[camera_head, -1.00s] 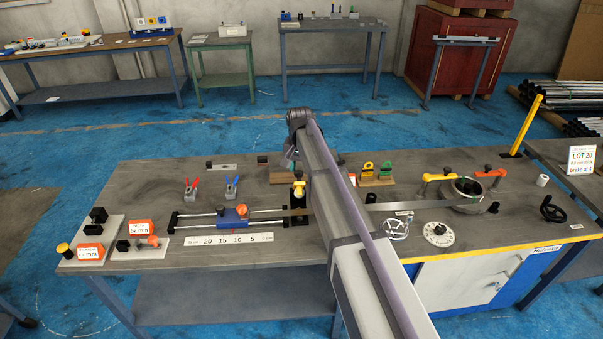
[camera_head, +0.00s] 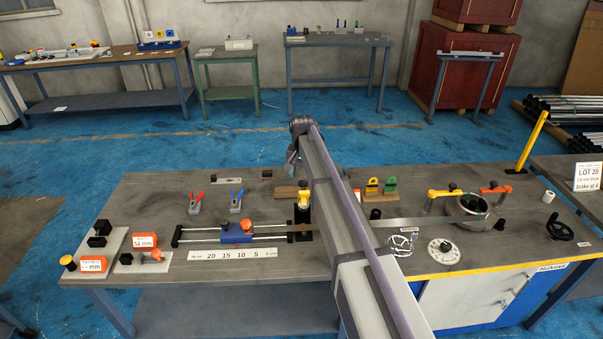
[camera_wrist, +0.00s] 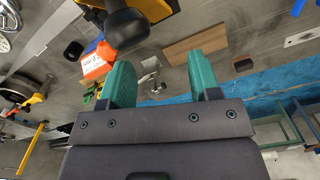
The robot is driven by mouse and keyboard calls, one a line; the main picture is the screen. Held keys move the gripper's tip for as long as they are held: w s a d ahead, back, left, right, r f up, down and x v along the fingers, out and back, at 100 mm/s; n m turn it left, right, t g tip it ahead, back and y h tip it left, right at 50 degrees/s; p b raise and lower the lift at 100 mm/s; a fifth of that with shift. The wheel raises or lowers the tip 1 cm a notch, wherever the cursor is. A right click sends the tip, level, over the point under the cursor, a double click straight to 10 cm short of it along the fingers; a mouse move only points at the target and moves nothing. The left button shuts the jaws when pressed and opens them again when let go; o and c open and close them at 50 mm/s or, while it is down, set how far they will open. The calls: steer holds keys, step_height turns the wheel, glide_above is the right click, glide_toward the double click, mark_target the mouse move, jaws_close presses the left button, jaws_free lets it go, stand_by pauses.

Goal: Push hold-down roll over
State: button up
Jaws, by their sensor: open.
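My gripper (camera_wrist: 158,75) shows in the wrist view with two teal fingers apart and nothing between them. In the head view my arm reaches over the bench and its end is hard to make out. The coil (camera_head: 474,206) sits at the bench's right, with a yellow lever arm (camera_head: 444,194) and an orange-ended arm (camera_head: 495,188) beside it. I cannot tell for certain which part is the hold-down roll. A flat metal strip (camera_head: 425,222) runs left from the coil. A yellow-topped black stand (camera_head: 303,204) is next to my arm; a yellow part with a black knob (camera_wrist: 125,24) looms close in the wrist view.
A blue slide on rails (camera_head: 236,233) and a numbered scale (camera_head: 232,253) lie left of my arm. Red (camera_head: 195,203) and blue (camera_head: 235,202) clamps stand behind them. A yellow post (camera_head: 531,143) rises at right. A black handwheel (camera_head: 560,227) is near the right edge.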

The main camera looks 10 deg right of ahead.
step_height(320, 180, up, 11)
steer(key=p, duration=1)
steer(key=shift+f+p, duration=0.1)
steer(key=shift+p, duration=0.3)
